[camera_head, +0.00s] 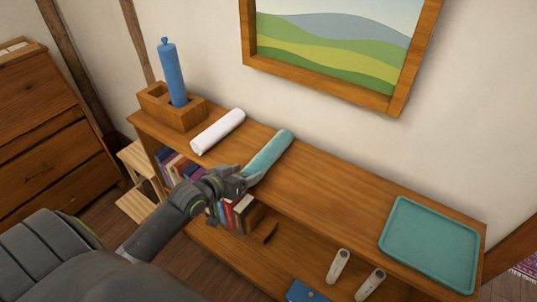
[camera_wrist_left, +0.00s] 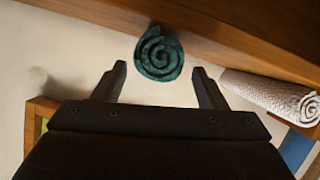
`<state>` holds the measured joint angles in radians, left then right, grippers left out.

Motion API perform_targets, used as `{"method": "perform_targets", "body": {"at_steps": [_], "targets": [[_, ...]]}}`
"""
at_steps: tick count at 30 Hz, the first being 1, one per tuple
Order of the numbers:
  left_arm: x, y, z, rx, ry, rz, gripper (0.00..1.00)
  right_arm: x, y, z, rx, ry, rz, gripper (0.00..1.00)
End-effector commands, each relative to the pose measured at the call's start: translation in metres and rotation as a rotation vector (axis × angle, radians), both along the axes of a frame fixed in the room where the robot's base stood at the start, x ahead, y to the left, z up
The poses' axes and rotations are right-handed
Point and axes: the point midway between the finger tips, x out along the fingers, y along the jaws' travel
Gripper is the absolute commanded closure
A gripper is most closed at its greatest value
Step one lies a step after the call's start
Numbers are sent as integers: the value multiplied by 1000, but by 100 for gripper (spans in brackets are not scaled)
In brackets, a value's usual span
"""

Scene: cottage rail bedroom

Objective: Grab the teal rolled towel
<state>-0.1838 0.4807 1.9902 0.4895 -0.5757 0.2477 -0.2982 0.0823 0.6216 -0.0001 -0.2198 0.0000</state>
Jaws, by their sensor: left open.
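The teal rolled towel (camera_head: 268,150) lies on the wooden shelf top, pointing from the wall toward the front edge. In the left wrist view its spiral end (camera_wrist_left: 159,54) faces the camera, just beyond the fingertips and between them. My left gripper (camera_head: 249,181) is at the shelf's front edge, at the near end of the towel. It is open, and its two fingers show apart with nothing between them in the left wrist view (camera_wrist_left: 160,75). In the head view the gripper hides part of the towel's near end. My right gripper is not in view.
A white rolled towel (camera_head: 218,131) lies left of the teal one. A teal tray (camera_head: 393,234) is at the shelf's right end. The middle top is clear.

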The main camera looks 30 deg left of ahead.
Motion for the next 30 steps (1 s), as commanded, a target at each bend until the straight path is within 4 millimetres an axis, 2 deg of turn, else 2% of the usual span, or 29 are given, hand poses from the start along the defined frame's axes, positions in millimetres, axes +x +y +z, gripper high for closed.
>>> {"method": "perform_targets", "body": {"at_steps": [7,18,27,28,30], "targets": [[13,-2,-4,-1,0,0,34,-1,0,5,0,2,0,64],[51,-8,-19,-1,-1,1,34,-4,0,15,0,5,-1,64],[54,-8,-22,1,-1,1,34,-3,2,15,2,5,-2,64],[54,-8,-22,1,0,1,36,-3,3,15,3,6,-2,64],[54,-8,-22,1,0,1,45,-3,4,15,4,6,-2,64]]}}
